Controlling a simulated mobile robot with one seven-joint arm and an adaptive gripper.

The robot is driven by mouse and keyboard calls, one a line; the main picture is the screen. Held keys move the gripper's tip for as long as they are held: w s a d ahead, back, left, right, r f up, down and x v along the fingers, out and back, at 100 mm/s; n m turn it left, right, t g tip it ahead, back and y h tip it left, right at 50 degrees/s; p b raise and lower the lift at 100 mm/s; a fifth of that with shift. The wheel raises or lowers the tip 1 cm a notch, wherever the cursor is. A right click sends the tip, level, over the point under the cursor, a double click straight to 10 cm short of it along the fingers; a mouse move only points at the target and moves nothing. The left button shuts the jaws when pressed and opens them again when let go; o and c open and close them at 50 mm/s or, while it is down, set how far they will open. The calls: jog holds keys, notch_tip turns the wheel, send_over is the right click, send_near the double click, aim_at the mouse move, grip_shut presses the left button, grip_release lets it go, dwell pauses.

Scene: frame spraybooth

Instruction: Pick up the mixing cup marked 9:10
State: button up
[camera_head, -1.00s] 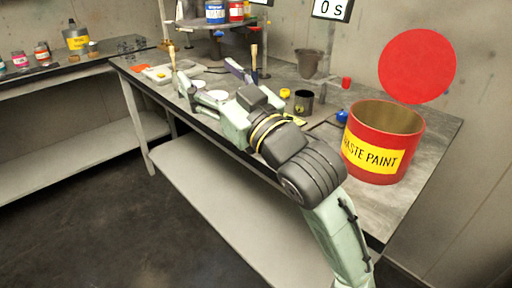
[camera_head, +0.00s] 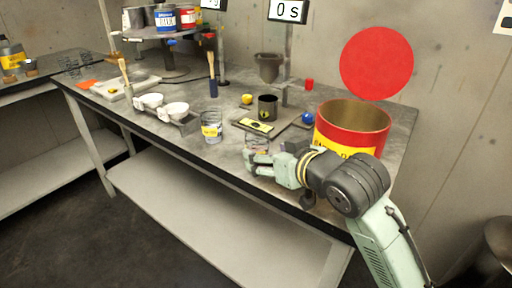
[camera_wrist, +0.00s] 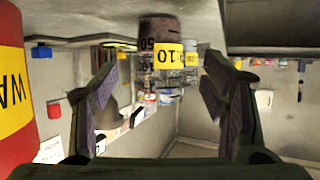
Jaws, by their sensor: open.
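A clear mixing cup (camera_wrist: 150,62) with a yellow label ending in "10" shows between my fingers in the wrist view, upside down there, with a dark reddish-brown part. In the head view, a clear cup (camera_head: 257,144) stands just beyond my gripper (camera_head: 252,166), partly hidden by it. My gripper (camera_wrist: 160,78) is open in the wrist view, its pads on either side of the cup with gaps; I cannot tell how deep the cup sits between them. A second clear cup (camera_head: 211,128) with a yellow label stands to the left on the bench.
White bowls (camera_head: 176,110) stand left. The bench's front edge runs below my gripper.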

aim_at(263, 151)
jog(key=shift+p+x, duration=0.9)
jog(key=shift+x, duration=2.3)
jog(key=shift+c, duration=0.3)
jog(key=shift+r, duration=0.1)
jog(key=c, duration=1.3)
jog(key=shift+o, duration=0.2)
